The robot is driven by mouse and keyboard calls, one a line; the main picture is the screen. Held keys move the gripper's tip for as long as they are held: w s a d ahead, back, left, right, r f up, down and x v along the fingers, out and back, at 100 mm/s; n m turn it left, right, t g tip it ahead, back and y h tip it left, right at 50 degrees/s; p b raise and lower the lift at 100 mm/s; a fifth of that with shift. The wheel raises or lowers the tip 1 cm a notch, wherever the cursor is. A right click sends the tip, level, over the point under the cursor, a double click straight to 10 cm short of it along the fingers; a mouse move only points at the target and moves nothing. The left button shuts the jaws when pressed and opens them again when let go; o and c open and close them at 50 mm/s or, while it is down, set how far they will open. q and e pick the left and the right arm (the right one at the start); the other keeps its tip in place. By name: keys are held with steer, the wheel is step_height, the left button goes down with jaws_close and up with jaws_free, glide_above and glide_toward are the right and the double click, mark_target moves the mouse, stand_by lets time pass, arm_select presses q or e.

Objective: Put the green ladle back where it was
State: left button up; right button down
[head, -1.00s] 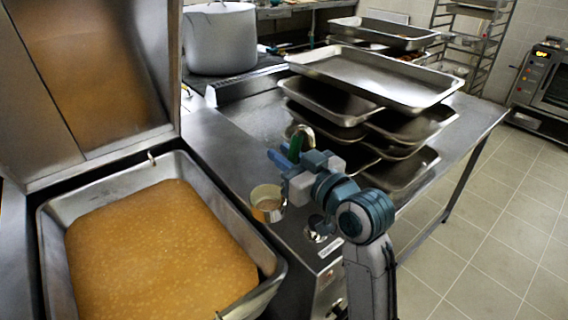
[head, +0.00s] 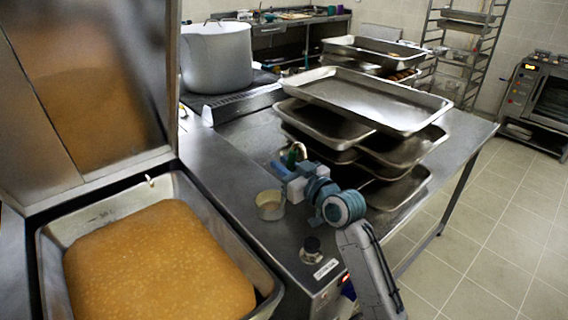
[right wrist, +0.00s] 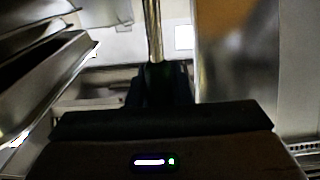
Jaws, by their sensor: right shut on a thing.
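The green ladle (head: 292,156) is in my right gripper (head: 284,170), with its green handle and curved metal hook showing just above the fingers in the head view. A round metal cup (head: 270,205) below the fingers looks like its bowl; the join between them is hidden. In the right wrist view a thin metal shaft (right wrist: 153,30) rises from between the dark fingers (right wrist: 158,85), which are shut on the ladle. The ladle is over the steel counter, left of the stacked trays. My left gripper is not in view.
A steel basin (head: 52,236) of orange-brown food is at the left, its lid raised. Stacked trays (head: 395,112) stand close right of the gripper. A large pot (head: 217,60) stands at the back left. The counter (head: 235,165) is bare between them.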

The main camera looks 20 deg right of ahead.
steer(key=shift+f, duration=0.1)
steer(key=c, duration=1.3)
jaws_free()
steer(key=b+v, duration=0.2)
steer(key=v, duration=1)
steer(key=shift+r, duration=0.25)
